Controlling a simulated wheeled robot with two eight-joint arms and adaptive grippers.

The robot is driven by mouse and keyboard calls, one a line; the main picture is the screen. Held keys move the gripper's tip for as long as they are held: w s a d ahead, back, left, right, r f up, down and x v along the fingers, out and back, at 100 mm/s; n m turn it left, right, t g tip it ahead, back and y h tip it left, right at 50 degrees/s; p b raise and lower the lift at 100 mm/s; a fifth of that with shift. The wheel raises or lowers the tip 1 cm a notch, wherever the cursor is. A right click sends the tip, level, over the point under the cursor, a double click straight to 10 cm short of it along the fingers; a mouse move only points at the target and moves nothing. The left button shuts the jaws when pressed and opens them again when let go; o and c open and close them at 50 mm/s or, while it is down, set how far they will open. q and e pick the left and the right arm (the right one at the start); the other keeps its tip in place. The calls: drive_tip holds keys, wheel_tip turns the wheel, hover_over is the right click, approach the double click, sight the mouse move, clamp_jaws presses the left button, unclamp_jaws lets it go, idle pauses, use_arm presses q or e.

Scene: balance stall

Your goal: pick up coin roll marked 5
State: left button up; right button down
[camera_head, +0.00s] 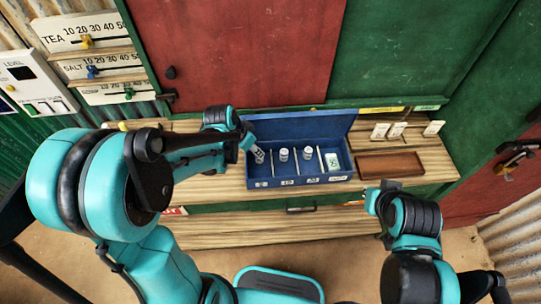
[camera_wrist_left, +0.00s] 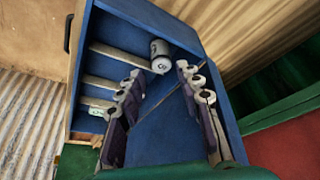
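A blue cash box (camera_head: 347,160) stands open on the wooden counter, split by light dividers. My left gripper (camera_head: 258,155) reaches down into its leftmost compartment. In the left wrist view, my left gripper (camera_wrist_left: 163,108) is open, with its two fingers spread. My right gripper (camera_head: 383,193) is by the counter's front edge, away from the box.
A brown wooden tray (camera_head: 390,166) sits right of the box, with white cards (camera_head: 396,130) behind it. The box's raised lid (camera_head: 300,125) stands at its back. Slider scales (camera_head: 85,42) are on the left wall.

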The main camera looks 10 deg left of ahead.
use_arm(q)
drive_tip(key=b+x, duration=0.2)
drive_tip(key=x, duration=0.5)
drive_tip(key=shift+s+a, duration=0.1)
drive_tip(key=shift+a, duration=0.05)
clamp_jaws()
